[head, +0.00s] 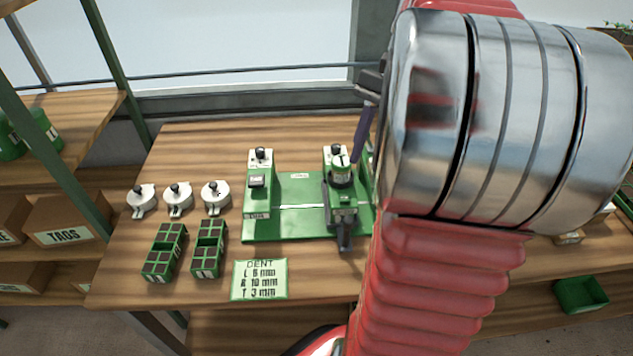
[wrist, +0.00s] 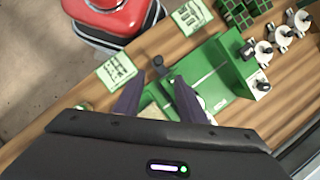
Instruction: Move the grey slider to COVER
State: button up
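The green seeder (head: 270,228) stands on the wooden bench, with white panels and black knobs at its back. A dark grey lever-like part (head: 344,235), which looks like the grey slider, sticks out at the front of the seeder's right-hand unit. In the wrist view a similar dark part (wrist: 158,66) shows just beyond my fingertips. My gripper (wrist: 157,82) is open, its two purple fingers apart with nothing clearly held. In the head view one finger (head: 364,132) shows beside the right-hand unit, and my arm hides the seeder's right end. I cannot read a COVER label.
Several round white-lidded pots (head: 178,199) and two green seed trays (head: 165,252) are left of the seeder. A DENT card (head: 260,279) lies in front of it. A green bin (head: 582,294) is at lower right. Shelves with boxes (head: 68,222) stand at left.

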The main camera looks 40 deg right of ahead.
aim_at(349, 218)
jog(key=shift+s+d, duration=0.1)
dwell(0.3)
jog(key=x, duration=1.4)
jog(key=shift+r, duration=0.1)
jog(key=shift+c, duration=0.5)
grip_shut()
